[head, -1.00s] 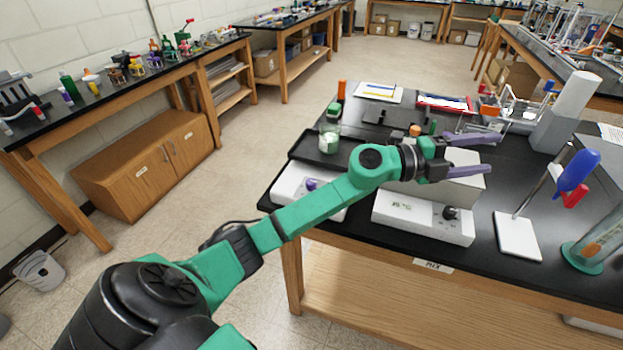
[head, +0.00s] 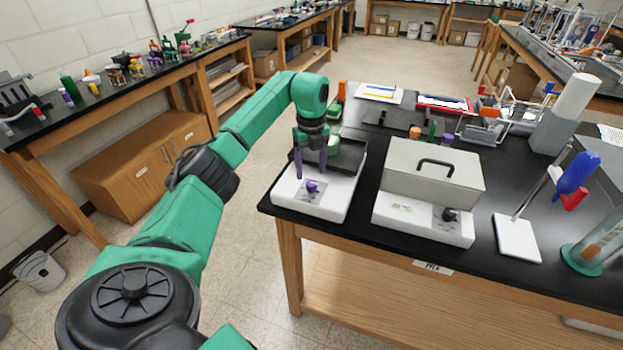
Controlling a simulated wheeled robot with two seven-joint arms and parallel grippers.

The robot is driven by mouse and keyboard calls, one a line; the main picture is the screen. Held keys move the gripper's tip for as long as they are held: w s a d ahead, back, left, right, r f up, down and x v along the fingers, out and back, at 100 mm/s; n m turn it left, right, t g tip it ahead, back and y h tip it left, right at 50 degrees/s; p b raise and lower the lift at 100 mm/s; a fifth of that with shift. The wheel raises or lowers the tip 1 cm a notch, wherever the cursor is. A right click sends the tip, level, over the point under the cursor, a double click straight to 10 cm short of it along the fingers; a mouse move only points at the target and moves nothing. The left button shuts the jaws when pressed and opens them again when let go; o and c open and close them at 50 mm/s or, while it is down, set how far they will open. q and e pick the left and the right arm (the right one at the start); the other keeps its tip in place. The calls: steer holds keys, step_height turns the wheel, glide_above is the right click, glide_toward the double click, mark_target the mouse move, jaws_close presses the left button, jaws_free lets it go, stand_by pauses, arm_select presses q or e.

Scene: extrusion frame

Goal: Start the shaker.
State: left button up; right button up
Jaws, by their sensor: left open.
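The shaker (head: 337,200) is a white base with a dark platform on top, at the table's near left corner. A purple knob (head: 312,187) sits on its front panel. My left gripper (head: 311,173) points down over the front of the shaker, its two dark fingers apart and empty. The fingertips are just above and behind the knob; I cannot tell whether they touch it. My gripper and wrist hide much of the platform and the flask on it. My right gripper is out of view.
Right of the shaker stands a white device with a grey lidded box (head: 432,172), a black handle and a dark knob (head: 450,214). Farther right is a stand (head: 517,236) with a blue and red tool. Small capped vials stand behind the box.

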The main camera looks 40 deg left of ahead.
mark_target(311, 183)
arm_select(q)
step_height(311, 183, down, 4)
steer(key=shift+d+f+p, duration=0.1)
steer(key=shift+f+p, duration=0.05)
steer(key=shift+p, duration=0.25)
steer(key=shift+f, duration=0.25)
jaws_close()
